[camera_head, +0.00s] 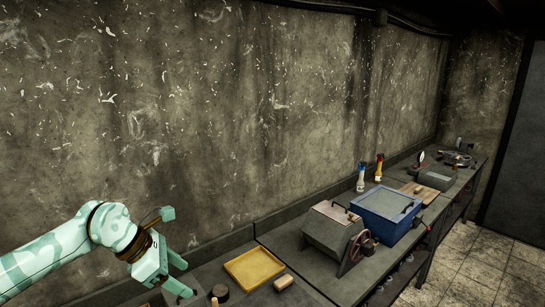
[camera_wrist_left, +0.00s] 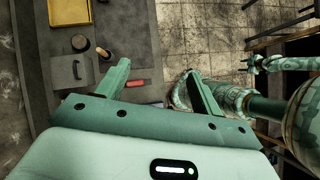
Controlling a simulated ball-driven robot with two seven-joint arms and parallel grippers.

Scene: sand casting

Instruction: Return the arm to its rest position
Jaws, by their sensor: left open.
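My left arm comes in from the lower left in the head view. Its pale green gripper (camera_head: 180,252) is open and empty, in front of the wall and near the left end of the workbench (camera_head: 295,243). In the left wrist view the open left gripper (camera_wrist_left: 157,72) has its two fingers spread wide with nothing between them. My right arm shows at the right of that view, with what looks like its gripper (camera_wrist_left: 251,65) at the end, too small to tell if open or shut. The right arm is not in the head view.
Farther right stand a grey box with a handwheel (camera_head: 332,228) and a blue bin (camera_head: 387,208). Tiled floor (camera_wrist_left: 205,40) is clear beside the bench.

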